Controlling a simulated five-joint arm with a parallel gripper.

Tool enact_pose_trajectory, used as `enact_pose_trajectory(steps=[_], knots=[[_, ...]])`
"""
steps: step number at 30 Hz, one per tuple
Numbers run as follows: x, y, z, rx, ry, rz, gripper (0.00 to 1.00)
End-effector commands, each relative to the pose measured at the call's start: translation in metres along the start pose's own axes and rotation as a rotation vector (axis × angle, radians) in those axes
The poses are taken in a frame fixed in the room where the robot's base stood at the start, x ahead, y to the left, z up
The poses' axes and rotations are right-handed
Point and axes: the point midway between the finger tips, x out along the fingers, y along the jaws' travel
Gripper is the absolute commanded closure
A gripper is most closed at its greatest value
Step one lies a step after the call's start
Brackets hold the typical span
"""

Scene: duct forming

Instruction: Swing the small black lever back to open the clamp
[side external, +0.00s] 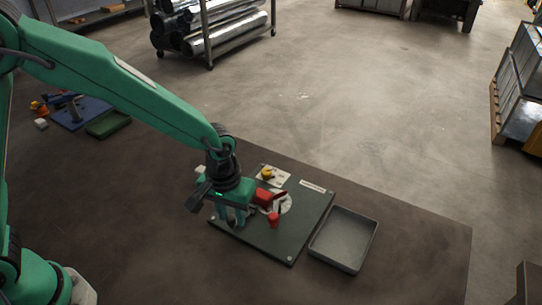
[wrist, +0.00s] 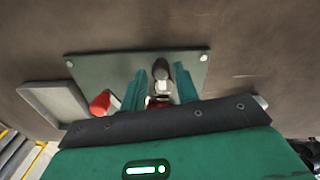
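The small black lever (wrist: 156,73), a rounded dark handle on a pale metal stem, shows in the wrist view between the two fingers of my gripper (wrist: 160,84). Gaps show on both sides of it, so the gripper looks open. In the side view my gripper (side external: 232,221) is low over the left part of the dark green plate (side external: 292,235), and it hides the lever. Red clamp parts (side external: 264,197) are just right of the gripper, with a red knob (side external: 273,219) below them. A red part (wrist: 100,103) also shows left of the fingers in the wrist view.
A shallow grey tray (side external: 344,240) lies right of the plate and shows at left in the wrist view (wrist: 55,102). A yellow knob on a pale block (side external: 268,174) stands at the plate's back edge. The brown table (side external: 420,250) is clear further right.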

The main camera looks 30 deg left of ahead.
Motion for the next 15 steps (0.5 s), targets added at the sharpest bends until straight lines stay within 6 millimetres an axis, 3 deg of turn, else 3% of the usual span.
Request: enact_pose_trajectory(steps=[15], knots=[[-0.0053, -0.0011, 0.0021, 0.002, -0.006, -0.004, 0.59]])
